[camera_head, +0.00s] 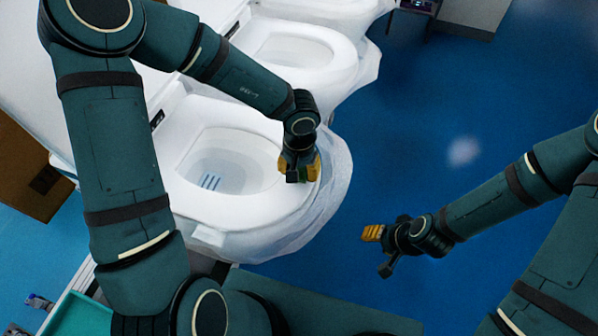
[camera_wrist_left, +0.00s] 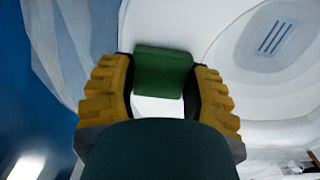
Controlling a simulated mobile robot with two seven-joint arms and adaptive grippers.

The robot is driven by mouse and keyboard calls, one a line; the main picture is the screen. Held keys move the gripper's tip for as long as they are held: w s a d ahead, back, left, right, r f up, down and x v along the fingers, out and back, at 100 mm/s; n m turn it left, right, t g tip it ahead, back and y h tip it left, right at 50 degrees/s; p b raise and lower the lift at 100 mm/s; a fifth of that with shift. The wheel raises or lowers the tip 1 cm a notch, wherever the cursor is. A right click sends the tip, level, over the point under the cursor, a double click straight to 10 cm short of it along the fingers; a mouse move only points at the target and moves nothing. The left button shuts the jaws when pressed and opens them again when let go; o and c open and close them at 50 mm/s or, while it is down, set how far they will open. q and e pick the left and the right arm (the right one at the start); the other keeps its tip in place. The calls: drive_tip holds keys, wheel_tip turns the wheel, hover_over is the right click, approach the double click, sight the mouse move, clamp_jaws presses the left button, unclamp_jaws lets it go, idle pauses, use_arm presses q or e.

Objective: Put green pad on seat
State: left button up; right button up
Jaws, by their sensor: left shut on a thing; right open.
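In the head view my left gripper (camera_head: 299,172) is at the front right rim of the nearest white toilet seat (camera_head: 235,208). In the left wrist view its yellow fingers (camera_wrist_left: 163,100) are shut on the green pad (camera_wrist_left: 162,72), one finger on each side. White seat surface shows just beyond the pad; whether the pad touches it, I cannot tell. The pad is mostly hidden by the gripper in the head view. My right gripper (camera_head: 379,251) is open and empty over the blue floor, right of the toilet.
A second toilet (camera_head: 300,50) stands behind the nearest one. Clear plastic wrap (camera_head: 335,190) hangs around the nearest bowl. A cardboard box (camera_head: 25,165) is at the left. A teal tray (camera_head: 80,316) and a small bottle (camera_head: 38,301) are at lower left. Blue floor (camera_head: 470,100) at right is clear.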

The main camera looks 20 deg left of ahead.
use_arm(q)
drive_tip(key=shift+f, duration=0.45)
drive_tip(key=shift+r, duration=0.1)
drive_tip(key=o, duration=0.7)
drive_tip(key=shift+w, duration=0.1)
wheel_tip(320, 180, up, 12)
drive_tip(key=p, duration=0.3)
